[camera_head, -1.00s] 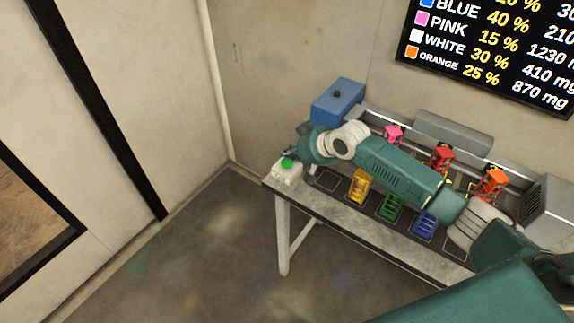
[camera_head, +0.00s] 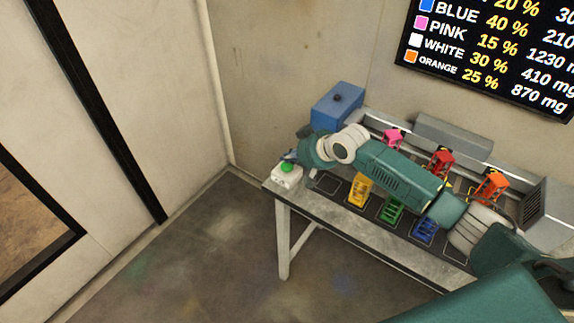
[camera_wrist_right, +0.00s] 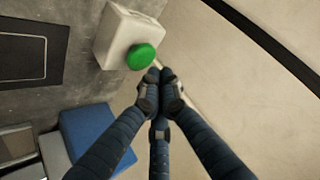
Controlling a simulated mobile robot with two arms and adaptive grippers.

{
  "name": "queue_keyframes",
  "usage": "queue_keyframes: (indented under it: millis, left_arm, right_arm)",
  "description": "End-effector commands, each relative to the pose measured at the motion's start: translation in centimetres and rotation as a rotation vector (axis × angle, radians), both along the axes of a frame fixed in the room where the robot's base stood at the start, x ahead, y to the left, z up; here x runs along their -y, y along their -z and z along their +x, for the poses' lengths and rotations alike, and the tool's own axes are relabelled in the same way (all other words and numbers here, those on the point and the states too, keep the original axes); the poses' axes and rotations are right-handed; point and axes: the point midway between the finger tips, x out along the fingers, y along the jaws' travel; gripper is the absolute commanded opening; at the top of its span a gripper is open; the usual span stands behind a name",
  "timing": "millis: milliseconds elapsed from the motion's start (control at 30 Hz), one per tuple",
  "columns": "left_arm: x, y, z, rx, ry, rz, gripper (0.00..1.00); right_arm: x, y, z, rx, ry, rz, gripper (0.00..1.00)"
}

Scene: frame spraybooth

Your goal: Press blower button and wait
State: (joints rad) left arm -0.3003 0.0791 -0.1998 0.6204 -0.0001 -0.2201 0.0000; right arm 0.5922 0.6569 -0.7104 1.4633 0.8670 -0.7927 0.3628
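The blower button is a green round cap (camera_head: 288,167) on a white box (camera_head: 286,180) at the left end of the bench. In the right wrist view the green cap (camera_wrist_right: 141,56) stands out from its white box (camera_wrist_right: 116,33), with nothing covering it. My right gripper (camera_head: 291,156) is at the button, just behind it in the head view. In the right wrist view its dark fingers (camera_wrist_right: 160,74) are drawn together with nothing between them. Their tips are close beside the cap's edge; I cannot tell if they touch it. My left gripper is out of view.
The bench (camera_head: 350,223) carries yellow (camera_head: 358,191), green (camera_head: 391,210), blue (camera_head: 424,230), pink (camera_head: 393,138), red (camera_head: 440,163) and orange (camera_head: 490,187) frames under and around my right arm. A blue box (camera_head: 338,104) stands behind. The floor to the left is clear.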

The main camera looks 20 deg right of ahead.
Motion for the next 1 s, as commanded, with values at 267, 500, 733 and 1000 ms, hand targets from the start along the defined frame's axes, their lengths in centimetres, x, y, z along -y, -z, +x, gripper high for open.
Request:
queue_keyframes:
  millis: [267,500,733,1000]
  left_arm:
    - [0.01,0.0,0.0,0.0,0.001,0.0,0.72]
    - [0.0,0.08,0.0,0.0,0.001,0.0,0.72]
    - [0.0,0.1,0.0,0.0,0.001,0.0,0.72]
    - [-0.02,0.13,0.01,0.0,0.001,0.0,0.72]
  right_arm:
    - [0.0,0.0,0.0,0.0,0.0,0.0,0.0]
    - [-0.01,0.55,-0.03,-0.002,0.001,0.001,0.0]
    - [-0.01,0.82,0.01,0.001,0.001,0.001,0.0]
    - [0.01,0.87,0.0,0.0,0.0,0.0,0.0]
